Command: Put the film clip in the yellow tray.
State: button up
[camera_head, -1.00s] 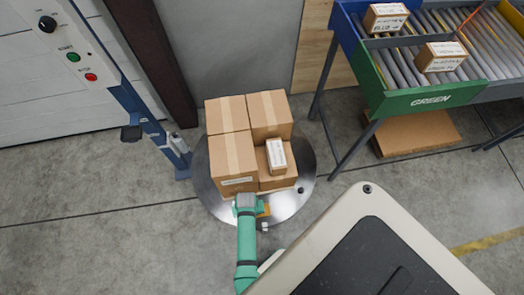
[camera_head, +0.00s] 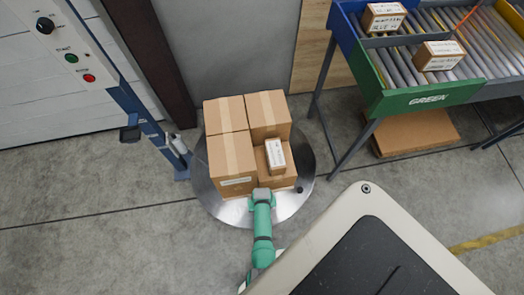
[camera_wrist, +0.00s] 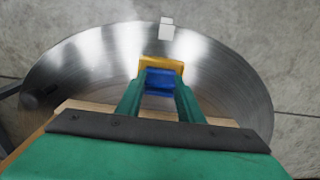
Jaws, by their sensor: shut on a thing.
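My gripper (camera_wrist: 160,90) is shut in the wrist view, with a blue piece, which I take to be the film clip (camera_wrist: 160,78), between its green fingers. A yellow piece (camera_wrist: 162,64) shows right beyond the blue one; I cannot tell whether it is the yellow tray or part of what I hold. In the head view my gripper (camera_head: 261,194) is at the front of the box stack, above the round metal plate, and my arm hides the fingertips and the held thing. No yellow tray can be made out there.
Stacked cartons (camera_head: 230,150) stand on the round metal plate (camera_head: 220,208), with a small labelled box (camera_head: 275,156) on top. A blue post with control buttons (camera_head: 150,125) stands left. A roller rack (camera_head: 430,98) with two boxes is at upper right. Open floor (camera_head: 90,240) lies left.

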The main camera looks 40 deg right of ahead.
jog(key=shift+f, duration=0.25)
jog(key=o, duration=1)
jog(key=shift+o, duration=0.2)
jog(key=shift+w+r, duration=0.1)
jog(key=shift+r, duration=0.05)
notch_tip(320, 180, up, 12)
jog(key=shift+a, duration=0.1)
